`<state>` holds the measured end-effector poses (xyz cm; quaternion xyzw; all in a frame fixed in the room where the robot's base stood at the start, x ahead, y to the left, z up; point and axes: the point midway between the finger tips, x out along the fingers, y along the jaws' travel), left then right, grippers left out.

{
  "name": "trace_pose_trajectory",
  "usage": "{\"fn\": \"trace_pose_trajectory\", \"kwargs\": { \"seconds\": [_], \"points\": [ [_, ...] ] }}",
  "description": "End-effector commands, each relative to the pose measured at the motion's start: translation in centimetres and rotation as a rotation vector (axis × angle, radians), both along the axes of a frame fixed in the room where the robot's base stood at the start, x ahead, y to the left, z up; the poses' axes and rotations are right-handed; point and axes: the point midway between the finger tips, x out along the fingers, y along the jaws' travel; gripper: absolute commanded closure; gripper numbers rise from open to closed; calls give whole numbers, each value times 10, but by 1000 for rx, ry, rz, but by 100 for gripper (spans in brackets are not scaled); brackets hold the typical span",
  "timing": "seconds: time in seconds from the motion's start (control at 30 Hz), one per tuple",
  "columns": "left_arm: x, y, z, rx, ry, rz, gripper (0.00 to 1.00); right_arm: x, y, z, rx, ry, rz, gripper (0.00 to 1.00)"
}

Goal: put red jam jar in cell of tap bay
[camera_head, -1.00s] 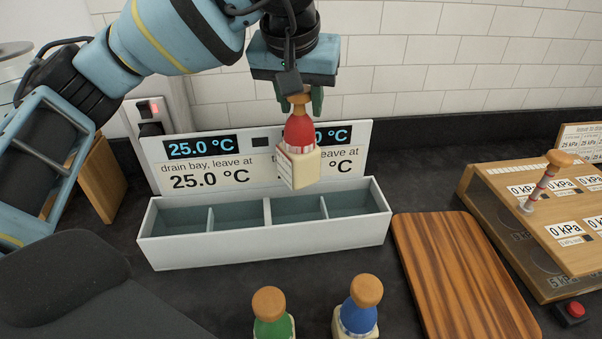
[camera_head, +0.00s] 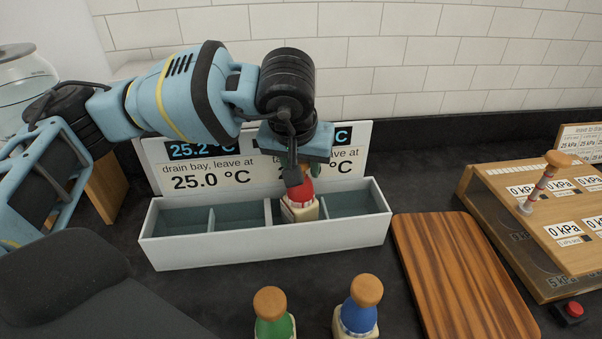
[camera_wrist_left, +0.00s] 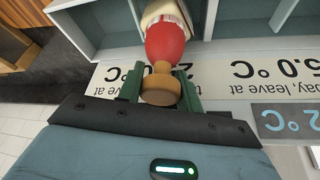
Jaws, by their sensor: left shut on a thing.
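The red jam jar (camera_head: 300,207), with a red upper body, a pale square base and a wooden knob, is upright in the third cell from the left of the white tray (camera_head: 265,248). That cell is in the right half, below the partly hidden right-hand sign. The base is partly behind the front wall; whether it touches the floor cannot be told. My left gripper (camera_head: 302,172) is above it, shut on the knob; the left wrist view shows green fingers (camera_wrist_left: 160,88) on both sides of the knob. My right gripper is not in view.
The sign board (camera_head: 210,177) stands behind the tray. A green-bodied jar (camera_head: 272,318) and a blue-bodied jar (camera_head: 358,312) stand in front. A wooden board (camera_head: 460,270) and a gauge panel (camera_head: 560,220) are to the right. The tray's other cells look empty.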

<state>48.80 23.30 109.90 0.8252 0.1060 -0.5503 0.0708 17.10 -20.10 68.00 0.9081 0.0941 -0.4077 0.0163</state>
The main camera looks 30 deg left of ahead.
Motion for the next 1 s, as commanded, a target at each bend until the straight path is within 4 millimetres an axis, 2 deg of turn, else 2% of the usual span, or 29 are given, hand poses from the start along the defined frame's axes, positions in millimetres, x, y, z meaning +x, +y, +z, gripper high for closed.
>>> {"fn": "trace_pose_trajectory", "kwargs": {
  "seconds": [0.17,0.57,0.6,0.77,1.0],
  "points": [
    [0,0,-21,0,-1,0,100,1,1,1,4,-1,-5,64],
    [0,0,-26,0,-2,0,100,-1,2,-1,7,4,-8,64],
    [0,0,-27,1,0,0,62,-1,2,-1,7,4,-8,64],
    [0,0,-27,1,0,0,43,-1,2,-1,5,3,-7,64],
    [0,0,-27,0,0,0,43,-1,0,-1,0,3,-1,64]
  ]
}}
